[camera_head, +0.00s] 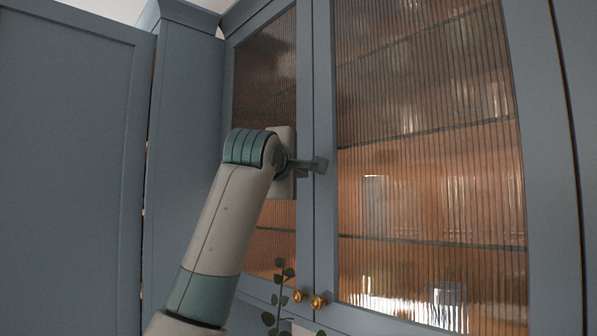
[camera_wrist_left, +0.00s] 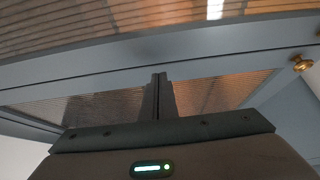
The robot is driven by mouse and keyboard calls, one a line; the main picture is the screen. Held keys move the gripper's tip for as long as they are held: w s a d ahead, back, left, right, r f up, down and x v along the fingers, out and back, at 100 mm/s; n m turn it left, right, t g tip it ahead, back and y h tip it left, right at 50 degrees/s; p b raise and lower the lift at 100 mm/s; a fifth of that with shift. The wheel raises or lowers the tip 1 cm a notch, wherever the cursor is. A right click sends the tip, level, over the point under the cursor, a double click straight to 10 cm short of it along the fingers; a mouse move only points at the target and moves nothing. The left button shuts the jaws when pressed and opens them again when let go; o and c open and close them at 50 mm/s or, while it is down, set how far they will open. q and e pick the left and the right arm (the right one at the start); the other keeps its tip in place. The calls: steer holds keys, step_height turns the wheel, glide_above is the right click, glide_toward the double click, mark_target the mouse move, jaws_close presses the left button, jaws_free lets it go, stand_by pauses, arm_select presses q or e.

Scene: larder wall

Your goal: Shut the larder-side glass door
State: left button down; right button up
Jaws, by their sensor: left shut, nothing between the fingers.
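The larder-side glass door, which I take to be the left one (camera_head: 305,90), has a blue-grey frame and ribbed glass. It stands beside the right glass door (camera_head: 322,90), and their edges meet in a narrow dark seam. The left door looks flush or nearly flush with the right one; a small gap cannot be ruled out. My left gripper (camera_head: 319,165) is shut and empty, its fingertips at the seam around mid-height. Whether they touch a door I cannot tell. The shut fingers also show in the left wrist view (camera_wrist_left: 160,97). My arm hides part of the left door.
Brass knobs sit low on the left door (camera_head: 299,296) and right door (camera_head: 319,302); one shows in the wrist view (camera_wrist_left: 303,63). A leafy plant (camera_head: 279,290) stands below the left door. A large blue-grey panel (camera_head: 65,170) fills the left side.

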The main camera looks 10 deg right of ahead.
arm_select(q)
steer(key=shift+s, duration=0.1)
arm_select(e)
steer(key=shift+f, duration=0.1)
